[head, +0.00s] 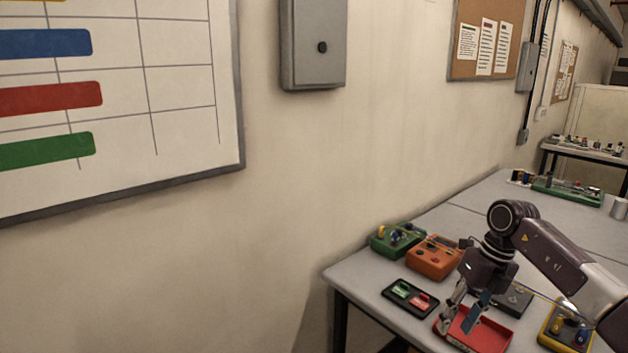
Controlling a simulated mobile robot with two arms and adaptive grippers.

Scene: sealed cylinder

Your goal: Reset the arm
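My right arm comes in from the right side of the head view. Its gripper (461,322) points down over a shallow red tray (493,333) on the table. Its two fingers look spread, with a gap between them, and I see nothing held in the gap. One finger is grey and the other side shows a blue face. The fingers hide part of the tray, and I cannot tell whether they touch it. My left gripper is not in view.
The grey table (349,272) holds a green box (397,241), an orange box (433,258), a black tray (411,298) with green and red pieces, and a yellow box (566,325). A wall stands behind. Clear tabletop (480,213) lies farther back.

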